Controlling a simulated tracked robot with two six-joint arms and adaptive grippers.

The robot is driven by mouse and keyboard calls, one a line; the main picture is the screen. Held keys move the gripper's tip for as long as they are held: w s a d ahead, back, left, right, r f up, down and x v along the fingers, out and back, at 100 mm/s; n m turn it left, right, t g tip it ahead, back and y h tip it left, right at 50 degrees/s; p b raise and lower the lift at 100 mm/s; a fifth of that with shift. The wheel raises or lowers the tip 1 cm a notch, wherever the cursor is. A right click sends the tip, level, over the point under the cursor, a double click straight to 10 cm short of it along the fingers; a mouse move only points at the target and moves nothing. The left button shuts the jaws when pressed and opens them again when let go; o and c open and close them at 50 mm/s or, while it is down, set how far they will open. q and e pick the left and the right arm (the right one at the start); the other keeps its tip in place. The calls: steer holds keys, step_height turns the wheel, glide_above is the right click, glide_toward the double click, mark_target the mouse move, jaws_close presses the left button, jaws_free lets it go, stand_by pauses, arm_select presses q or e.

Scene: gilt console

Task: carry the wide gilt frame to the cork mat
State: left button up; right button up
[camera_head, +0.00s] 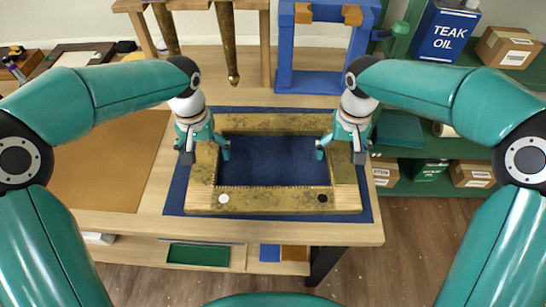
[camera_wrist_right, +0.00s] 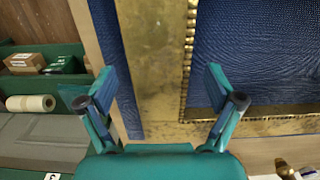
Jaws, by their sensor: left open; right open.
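The wide gilt frame (camera_head: 275,201) lies flat on a blue mat (camera_head: 370,205) on the wooden bench, its blue inside showing through the opening. A white dot and a dark dot mark its near rail. My left gripper (camera_head: 206,152) is open over its left rail, one finger on either side. My right gripper (camera_head: 340,153) is open over its right rail; in the right wrist view the gilt rail (camera_wrist_right: 160,60) runs between the spread fingers. I cannot tell whether any finger touches it. The brown cork mat (camera_head: 110,165) lies bare on the bench to the left.
A blue stand (camera_head: 310,80) and a wooden rack (camera_head: 265,50) with hanging gilt pieces stand behind the frame. Green shelves (camera_head: 435,185) with boxes and a Teak Oil can (camera_head: 447,32) are at right. A dark board (camera_head: 75,57) lies beyond the cork mat.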

arm_select(q)
steer(key=shift+f, duration=0.2)
arm_select(e)
steer(key=shift+f, duration=0.15)
arm_select(q)
jaws_close()
arm_select(e)
jaws_close()
